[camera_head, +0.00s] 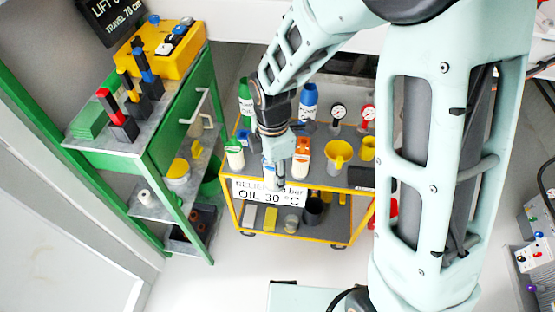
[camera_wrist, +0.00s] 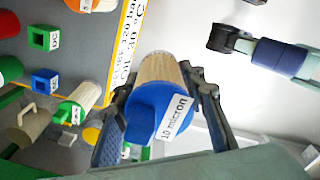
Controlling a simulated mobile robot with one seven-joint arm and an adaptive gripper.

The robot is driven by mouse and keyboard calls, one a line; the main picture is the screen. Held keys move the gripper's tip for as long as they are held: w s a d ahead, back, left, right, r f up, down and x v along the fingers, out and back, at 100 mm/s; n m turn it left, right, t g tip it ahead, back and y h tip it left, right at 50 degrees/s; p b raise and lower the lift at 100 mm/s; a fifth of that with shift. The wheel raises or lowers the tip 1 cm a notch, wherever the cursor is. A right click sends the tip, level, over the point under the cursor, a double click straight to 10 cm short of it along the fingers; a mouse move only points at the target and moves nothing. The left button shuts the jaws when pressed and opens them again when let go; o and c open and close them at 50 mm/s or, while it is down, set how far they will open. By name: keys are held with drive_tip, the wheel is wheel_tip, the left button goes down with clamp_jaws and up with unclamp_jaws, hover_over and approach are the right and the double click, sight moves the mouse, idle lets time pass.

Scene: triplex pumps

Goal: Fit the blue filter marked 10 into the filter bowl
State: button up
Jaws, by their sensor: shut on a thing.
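In the wrist view my gripper (camera_wrist: 165,112) is shut on the blue filter (camera_wrist: 148,108). The filter has a blue end cap with a white label reading "10 micron" and a pale pleated body pointing away from the camera. A finger lies on each side of it. In the head view my gripper (camera_head: 279,160) is in front of the yellow-edged cart, near the sign at its upper shelf edge. The held filter is small and partly hidden there. I cannot pick out the filter bowl with certainty in either view.
The yellow-edged cart (camera_head: 285,237) carries a green filter (camera_head: 234,155), an orange-capped filter (camera_head: 303,158), a yellow funnel (camera_head: 339,155) and gauges. A dark cup (camera_head: 313,211) stands on its lower shelf. A green bench (camera_head: 150,160) stands left. Floor in front is clear.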

drive_tip(key=w+d+r+m, duration=0.55)
drive_tip(key=d+m, duration=0.25)
drive_tip(key=m, duration=0.3)
drive_tip(key=w+d+r+m, duration=0.4)
drive_tip(key=d+r+m, duration=0.2)
drive_tip(key=d+m, duration=0.35)
wheel_tip(320, 180, up, 11)
drive_tip(key=s+d+m+p, duration=0.1)
drive_tip(key=m+p, duration=0.2)
drive_tip(key=p, duration=1.6)
drive_tip(key=shift+s+d+f, duration=0.15)
drive_tip(key=shift+s, duration=0.25)
drive_tip(key=shift+m, duration=0.25)
